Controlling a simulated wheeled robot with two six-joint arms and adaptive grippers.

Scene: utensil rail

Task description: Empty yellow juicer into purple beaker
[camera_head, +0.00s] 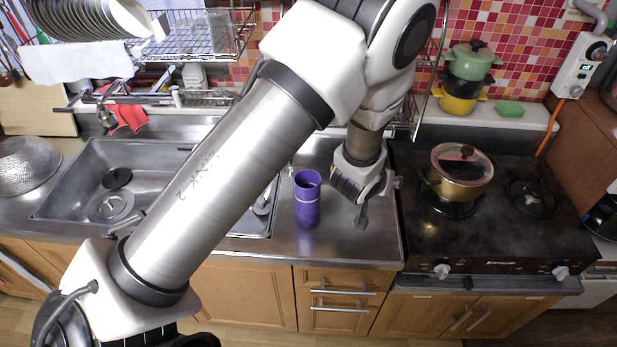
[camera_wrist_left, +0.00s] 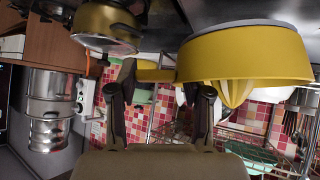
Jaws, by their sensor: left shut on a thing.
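The purple beaker (camera_head: 307,205) stands upright on the steel counter, between the sink and the stove. My left arm reaches across the head view, and its gripper (camera_head: 365,192) is low over the counter, right of the beaker. In the left wrist view, which is upside down, the yellow juicer (camera_wrist_left: 245,58) is large at the upper right. Its handle (camera_wrist_left: 155,75) lies between the fingers of my left gripper (camera_wrist_left: 165,82), which is shut on it. The juicer's contents cannot be seen. I cannot make out the juicer in the head view. My right gripper is not in view.
The stove (camera_head: 490,235) is just right of my gripper, with a lidded gold pot (camera_head: 458,182) on it. The sink (camera_head: 140,180) is at the left. A dish rack (camera_head: 205,40) and stacked pots (camera_head: 468,65) are behind. Bare counter (camera_head: 345,245) shows around the beaker.

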